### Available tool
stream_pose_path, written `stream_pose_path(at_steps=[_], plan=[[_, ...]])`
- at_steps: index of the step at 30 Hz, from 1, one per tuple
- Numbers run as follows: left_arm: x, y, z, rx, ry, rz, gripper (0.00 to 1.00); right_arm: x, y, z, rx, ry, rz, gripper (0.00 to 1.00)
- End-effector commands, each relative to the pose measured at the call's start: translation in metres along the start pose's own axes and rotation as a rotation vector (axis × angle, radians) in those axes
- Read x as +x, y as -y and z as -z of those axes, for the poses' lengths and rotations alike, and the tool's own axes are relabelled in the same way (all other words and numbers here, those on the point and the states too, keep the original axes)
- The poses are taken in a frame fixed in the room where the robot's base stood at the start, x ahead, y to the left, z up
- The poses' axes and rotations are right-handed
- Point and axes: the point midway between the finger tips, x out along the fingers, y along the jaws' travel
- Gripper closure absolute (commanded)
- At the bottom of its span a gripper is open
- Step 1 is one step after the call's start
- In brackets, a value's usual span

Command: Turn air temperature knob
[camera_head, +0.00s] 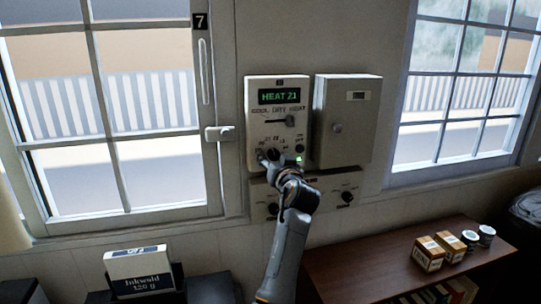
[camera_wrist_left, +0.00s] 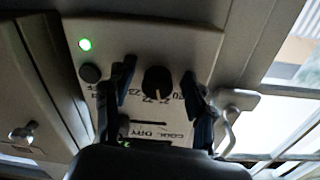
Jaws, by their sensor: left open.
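The air temperature knob (camera_wrist_left: 158,82) is dark and round with a light pointer line, on the white control panel (camera_head: 259,98). The panel's green display (camera_head: 279,97) reads "HEAT 21". My left gripper (camera_head: 270,160) is at the lower part of the panel, over the knob. In the left wrist view, the open fingers (camera_wrist_left: 159,70) stand one on each side of the knob, with a visible gap on both sides. Whether the fingertips reach past the knob's front face I cannot tell. In the head view the gripper partly hides the knob and its scale. My right gripper is not in view.
A mode slider (camera_head: 289,120) sits above the knob. A round button (camera_wrist_left: 90,73) and a lit green lamp (camera_wrist_left: 86,44) are beside it. A grey box (camera_head: 345,110) is to the right, a window handle (camera_head: 219,133) to the left. A lower panel (camera_head: 347,181) has dark knobs.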

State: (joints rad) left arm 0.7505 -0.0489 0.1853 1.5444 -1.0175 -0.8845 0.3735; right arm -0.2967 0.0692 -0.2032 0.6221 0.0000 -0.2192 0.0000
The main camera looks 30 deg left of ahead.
Motion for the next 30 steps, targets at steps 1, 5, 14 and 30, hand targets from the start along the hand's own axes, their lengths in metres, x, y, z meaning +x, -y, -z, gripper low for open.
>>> stream_pose_path(at_steps=[1, 5, 14, 30], plan=[[0.000, 0.000, 0.000, 0.000, -0.001, 0.000, 0.46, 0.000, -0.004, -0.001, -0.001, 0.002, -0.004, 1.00], [0.000, 0.000, 0.001, 0.000, -0.001, 0.000, 0.48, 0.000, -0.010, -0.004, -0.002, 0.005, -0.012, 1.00], [0.000, 0.000, 0.000, 0.000, -0.001, 0.000, 1.00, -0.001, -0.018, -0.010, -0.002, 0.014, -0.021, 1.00], [0.002, 0.002, 0.002, 0.202, 0.005, 0.002, 1.00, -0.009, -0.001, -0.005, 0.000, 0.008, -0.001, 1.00]])
